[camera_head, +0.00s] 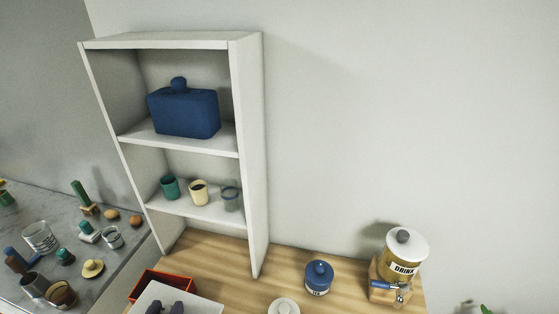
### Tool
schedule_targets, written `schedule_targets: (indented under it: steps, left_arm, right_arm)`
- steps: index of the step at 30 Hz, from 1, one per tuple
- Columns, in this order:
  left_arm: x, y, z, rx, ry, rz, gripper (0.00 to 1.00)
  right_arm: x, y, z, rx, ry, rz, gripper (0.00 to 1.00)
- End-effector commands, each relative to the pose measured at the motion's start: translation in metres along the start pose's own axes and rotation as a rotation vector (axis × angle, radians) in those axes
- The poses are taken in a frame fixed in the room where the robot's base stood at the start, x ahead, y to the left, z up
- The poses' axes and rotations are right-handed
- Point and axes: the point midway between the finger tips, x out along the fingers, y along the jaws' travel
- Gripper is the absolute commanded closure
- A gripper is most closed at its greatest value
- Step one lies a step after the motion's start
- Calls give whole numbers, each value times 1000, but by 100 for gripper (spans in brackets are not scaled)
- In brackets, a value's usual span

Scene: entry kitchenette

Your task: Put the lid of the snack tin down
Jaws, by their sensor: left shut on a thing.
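An orange-red rectangular tin (161,276), which looks like the snack tin, is at the front left of the wooden counter, cut by the bottom edge. A pale flat panel, which looks like its lid (198,303), overlaps the tin's near side in the picture; whether they touch I cannot tell. The dark fingers of my left gripper (169,307) show over the pale lid at the bottom edge. My left gripper is shut on the lid; the grip itself is cut off. My right gripper is not in view.
The wooden counter (232,267) has free room behind and right of the tin. A white round lid (284,307), a blue lidded jar (318,279) and a drink dispenser (403,256) stand farther right. A white shelf (248,150) rises behind. The grey left counter (110,262) is cluttered.

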Motion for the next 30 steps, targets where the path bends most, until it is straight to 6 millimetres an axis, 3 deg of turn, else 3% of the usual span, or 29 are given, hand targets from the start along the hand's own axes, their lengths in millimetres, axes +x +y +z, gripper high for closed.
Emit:
schedule_targets:
  steps: [1, 3, 10, 25, 30]
  left_arm:
    - [2, 9, -18, -9, 10, -5, 99]
    - [3, 20, -34, -4, 9, 0, 99]
    - [7, 34, -61, 4, 2, 8, 99]
    - [8, 35, -65, 7, -1, 12, 99]
    - [4, 50, -63, 25, -1, 88, 99]
  right_arm:
    - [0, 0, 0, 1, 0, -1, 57]
    - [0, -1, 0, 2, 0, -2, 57]
    - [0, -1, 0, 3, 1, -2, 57]
    - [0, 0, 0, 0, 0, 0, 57]
    - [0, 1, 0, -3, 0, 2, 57]
